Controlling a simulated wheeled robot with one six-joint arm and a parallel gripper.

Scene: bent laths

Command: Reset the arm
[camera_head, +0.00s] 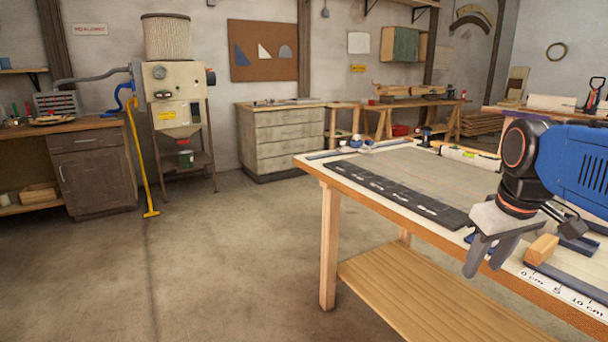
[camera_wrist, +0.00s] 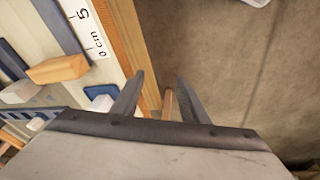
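My gripper (camera_head: 485,262) hangs from my blue and black arm at the right of the head view, by the near edge of the workbench (camera_head: 330,176). Its two grey fingers also show in the wrist view (camera_wrist: 160,95), spread apart with nothing between them. In the wrist view they point past the bench edge, with the concrete floor beyond. A small wooden block (camera_head: 541,249) lies on the bench just right of the gripper; it also shows at the left of the wrist view (camera_wrist: 58,69).
A black mat (camera_head: 400,192) with pale markings lies along the bench's edge. A printed centimetre scale (camera_head: 565,293) runs along the front right. A wooden lower shelf (camera_head: 420,295) sits under the bench. The concrete floor (camera_head: 200,270) to the left is clear.

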